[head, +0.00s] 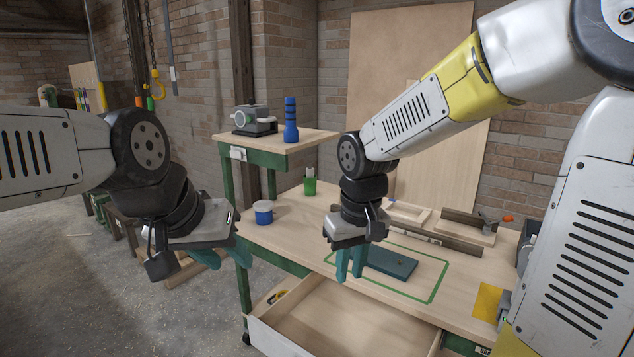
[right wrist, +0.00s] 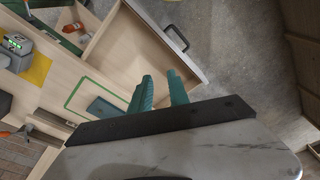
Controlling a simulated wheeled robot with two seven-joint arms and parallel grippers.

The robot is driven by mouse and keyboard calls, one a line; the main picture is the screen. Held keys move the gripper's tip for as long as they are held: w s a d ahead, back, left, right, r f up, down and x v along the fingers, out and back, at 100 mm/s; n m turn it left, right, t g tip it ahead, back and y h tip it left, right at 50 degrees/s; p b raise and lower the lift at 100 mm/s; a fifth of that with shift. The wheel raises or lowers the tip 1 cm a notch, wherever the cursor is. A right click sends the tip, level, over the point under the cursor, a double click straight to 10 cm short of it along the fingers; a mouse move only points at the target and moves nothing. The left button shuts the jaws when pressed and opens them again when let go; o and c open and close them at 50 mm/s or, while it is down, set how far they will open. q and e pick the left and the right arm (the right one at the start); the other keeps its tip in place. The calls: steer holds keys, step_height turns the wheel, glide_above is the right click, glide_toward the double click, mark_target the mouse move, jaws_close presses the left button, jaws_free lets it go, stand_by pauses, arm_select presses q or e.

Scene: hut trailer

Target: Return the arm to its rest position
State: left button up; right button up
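My right gripper (head: 350,268) is above the workbench (head: 300,232), near its front edge and the green outlined rectangle (head: 432,292). Its two teal fingers are apart with nothing between them, as the right wrist view (right wrist: 160,92) shows. A dark teal flat block (head: 390,263) lies inside the outline, behind and to the right of the fingers; it also shows in the right wrist view (right wrist: 104,108). My left gripper (head: 224,258) hangs left of the bench, over the floor. Its teal fingers are spread and empty.
A blue-and-white tin (head: 263,213), a green bottle (head: 310,182), a wooden tray (head: 408,213) and a yellow sheet (head: 487,301) are on the bench. A raised shelf (head: 285,146) stands behind.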

steer(key=s+d+r+m+t+y, duration=0.1)
steer(key=s+d+r+m+t, duration=0.2)
steer(key=s+d+r, duration=0.5)
steer(key=shift+s+r+m+t+y, duration=0.3)
steer(key=shift+s+r+m+t, duration=0.2)
steer(key=shift+t, duration=0.3)
